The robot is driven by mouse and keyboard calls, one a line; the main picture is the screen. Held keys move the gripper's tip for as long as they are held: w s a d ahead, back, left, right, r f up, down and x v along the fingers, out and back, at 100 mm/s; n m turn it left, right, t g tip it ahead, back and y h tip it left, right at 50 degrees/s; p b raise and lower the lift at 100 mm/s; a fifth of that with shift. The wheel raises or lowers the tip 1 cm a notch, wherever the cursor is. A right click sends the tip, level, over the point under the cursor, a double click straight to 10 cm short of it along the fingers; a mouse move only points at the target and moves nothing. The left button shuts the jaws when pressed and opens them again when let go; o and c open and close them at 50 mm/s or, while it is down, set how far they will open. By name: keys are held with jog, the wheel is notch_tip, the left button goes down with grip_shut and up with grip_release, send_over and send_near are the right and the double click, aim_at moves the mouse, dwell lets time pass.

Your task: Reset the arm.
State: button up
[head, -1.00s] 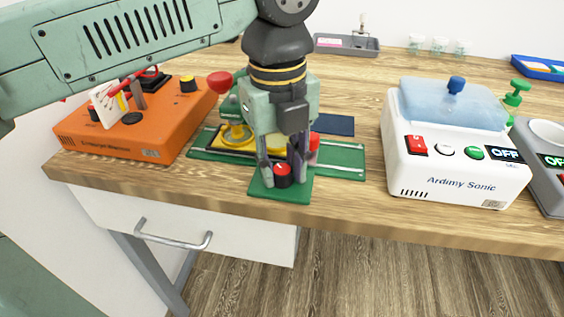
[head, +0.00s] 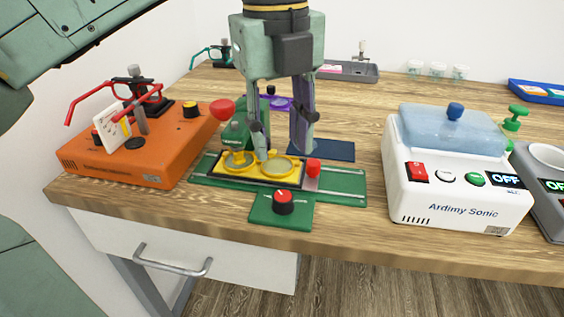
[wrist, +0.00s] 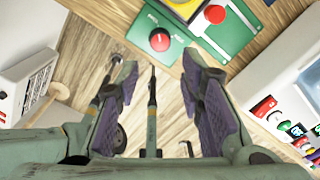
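My gripper (head: 283,153) hangs above the green device on the bench, fingers pointing down. In the wrist view my gripper (wrist: 160,75) has its two purple-padded fingers well apart, with nothing between them. The green device (head: 343,187) carries a yellow double-ring part (head: 278,168) and a red ball knob (head: 313,167). A red-topped dial (head: 283,201) sits on its front plate, clear of my fingers. The dial also shows in the wrist view (wrist: 160,40), beyond the fingertips. My fingers hide part of the device's back and the things behind it.
A white Ardimy Sonic bath (head: 455,185) with a blue lid (head: 450,127), reading OFF, stands right. A grey tray (head: 346,72) and small cups (head: 437,70) are at the back. Bare bench lies between.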

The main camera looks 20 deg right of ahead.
jog(key=shift+r, duration=0.9)
